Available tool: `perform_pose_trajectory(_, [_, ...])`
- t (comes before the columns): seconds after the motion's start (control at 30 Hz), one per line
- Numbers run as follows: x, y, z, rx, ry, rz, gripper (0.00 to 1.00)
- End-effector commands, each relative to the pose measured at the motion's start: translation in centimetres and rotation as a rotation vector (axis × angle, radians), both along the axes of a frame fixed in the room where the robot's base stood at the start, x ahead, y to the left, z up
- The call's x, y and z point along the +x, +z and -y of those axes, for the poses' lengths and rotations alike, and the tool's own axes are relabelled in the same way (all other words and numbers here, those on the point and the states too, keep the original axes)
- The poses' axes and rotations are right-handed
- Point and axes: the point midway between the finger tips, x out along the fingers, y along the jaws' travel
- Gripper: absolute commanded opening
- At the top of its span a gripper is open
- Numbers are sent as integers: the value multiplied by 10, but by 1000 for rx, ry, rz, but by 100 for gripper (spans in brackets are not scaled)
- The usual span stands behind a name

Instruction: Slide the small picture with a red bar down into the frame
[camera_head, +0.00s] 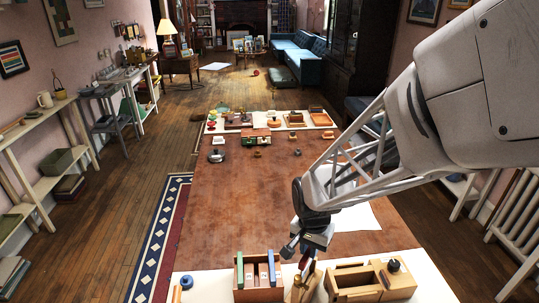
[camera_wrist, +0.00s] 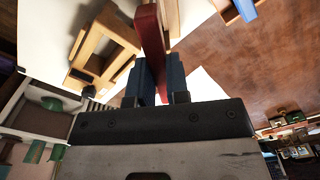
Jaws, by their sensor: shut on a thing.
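My gripper (camera_head: 308,250) is shut on the red bar (camera_wrist: 151,38) of the small picture, whose red top also shows in the head view (camera_head: 304,262). In the wrist view the bar stands between the two blue-grey fingers (camera_wrist: 160,82). The picture's face is not clearly seen. A tan wooden piece (camera_head: 306,287) lies just below the gripper; I cannot tell whether the picture touches it. A wooden holder (camera_head: 247,293) with upright blue and green bars stands just left of it. A light wooden box-like frame with openings (camera_head: 350,284) stands to the right and also shows in the wrist view (camera_wrist: 84,62).
A dark round knob (camera_head: 393,265) sits on the right wooden piece. A small blue ring-like thing (camera_head: 186,282) lies at the left. White paper (camera_head: 356,217) lies behind the gripper. The middle of the brown table (camera_head: 230,220) is clear; several small objects stand at its far end.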

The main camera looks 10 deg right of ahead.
Motion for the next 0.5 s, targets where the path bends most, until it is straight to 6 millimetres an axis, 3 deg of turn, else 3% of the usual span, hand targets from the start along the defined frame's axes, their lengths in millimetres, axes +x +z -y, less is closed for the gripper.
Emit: perform_pose_trajectory(0.5, [0, -5, 0, 1, 0, -1, 0])
